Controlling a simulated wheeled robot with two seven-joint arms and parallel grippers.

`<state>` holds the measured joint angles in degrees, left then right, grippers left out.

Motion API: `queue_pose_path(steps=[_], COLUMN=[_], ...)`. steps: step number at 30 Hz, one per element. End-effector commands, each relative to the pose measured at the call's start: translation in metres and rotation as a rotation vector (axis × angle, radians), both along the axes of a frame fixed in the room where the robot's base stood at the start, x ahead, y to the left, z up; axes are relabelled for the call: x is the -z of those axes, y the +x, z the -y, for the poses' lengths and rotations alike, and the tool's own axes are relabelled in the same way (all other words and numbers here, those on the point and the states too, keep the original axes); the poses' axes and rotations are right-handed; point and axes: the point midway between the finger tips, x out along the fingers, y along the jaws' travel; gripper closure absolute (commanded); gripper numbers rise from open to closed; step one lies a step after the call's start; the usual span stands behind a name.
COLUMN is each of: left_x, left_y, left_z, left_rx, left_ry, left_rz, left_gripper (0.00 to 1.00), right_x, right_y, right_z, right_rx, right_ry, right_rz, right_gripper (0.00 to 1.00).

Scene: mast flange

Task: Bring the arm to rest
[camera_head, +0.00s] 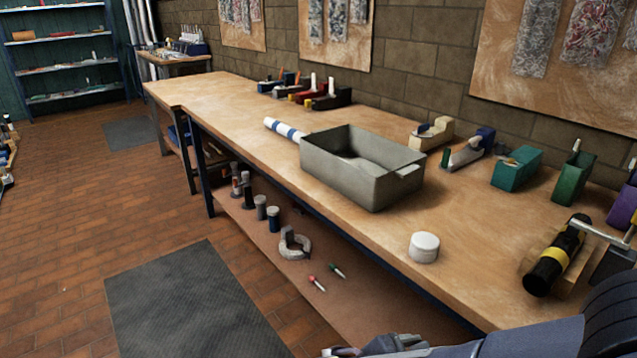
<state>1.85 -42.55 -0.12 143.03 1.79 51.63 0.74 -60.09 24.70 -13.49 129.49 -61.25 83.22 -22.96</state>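My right arm (530,340) comes in from the lower right corner, low in front of the workbench. Its gripper (372,348) shows at the bottom edge and is partly cut off. I cannot tell whether its fingers are open or shut, and I see nothing held in it. My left arm and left gripper are not in view.
A long wooden workbench (225,95) carries a grey open bin (350,180), a blue-banded white roll (285,129), a white round container (424,246) and a black cylinder with a yellow band (553,258). Several tools line its back. A lower shelf (330,300) holds small items.

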Motion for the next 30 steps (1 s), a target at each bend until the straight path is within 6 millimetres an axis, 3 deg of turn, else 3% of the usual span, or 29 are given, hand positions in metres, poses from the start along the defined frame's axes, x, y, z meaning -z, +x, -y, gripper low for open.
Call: queue_pose_path(steps=[6, 12, 18, 28, 30], left_x=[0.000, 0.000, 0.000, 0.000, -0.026], left_y=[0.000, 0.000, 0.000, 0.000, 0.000], left_z=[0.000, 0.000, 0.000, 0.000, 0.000], left_rx=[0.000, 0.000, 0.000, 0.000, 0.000], left_ry=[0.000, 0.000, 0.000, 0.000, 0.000], left_rz=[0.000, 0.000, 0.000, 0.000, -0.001], left_gripper=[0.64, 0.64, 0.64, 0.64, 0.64], right_x=[0.027, 0.031, 0.014, -0.021, -0.046], right_y=[-0.047, -0.091, -0.100, -0.094, -0.094], right_z=[0.044, 0.045, 0.036, 0.038, 0.036], right_rx=[0.436, 0.973, 1.328, 1.665, 1.656], right_ry=[0.467, 1.013, 1.378, 1.775, 1.761], right_rz=[-0.026, 0.097, 0.282, 0.599, 0.576], right_gripper=[0.25, 0.25, 0.25, 0.25, 0.25])
